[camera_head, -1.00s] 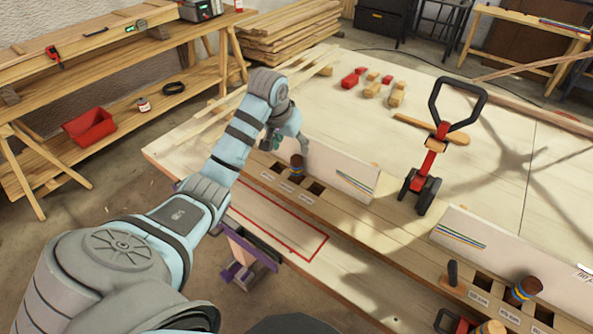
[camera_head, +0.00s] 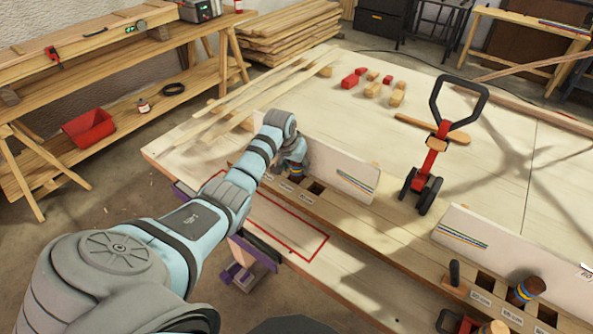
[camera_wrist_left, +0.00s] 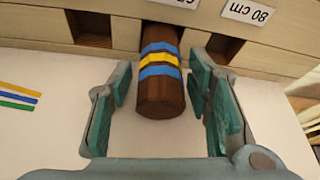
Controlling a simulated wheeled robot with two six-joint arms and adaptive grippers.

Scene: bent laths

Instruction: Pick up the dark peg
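The dark brown peg with blue and yellow bands (camera_wrist_left: 158,92) stands in a slot of the wooden rail (camera_wrist_left: 275,57) in the left wrist view. In the head view its banded part (camera_head: 296,173) shows just below my left gripper (camera_head: 292,157). In the left wrist view my left gripper (camera_wrist_left: 165,82) is open, with one green-padded finger on each side of the peg and gaps between pads and peg. A second brown banded peg (camera_head: 525,291) stands in the rail at the right. My right gripper is not in view.
Empty square slots lie on both sides of the peg, with a white board (camera_head: 345,172) behind it. A red clamp tool with a black handle (camera_head: 430,160) stands on the table. Red and wooden blocks (camera_head: 372,88) lie farther back. Thin laths (camera_head: 235,98) lie at the left.

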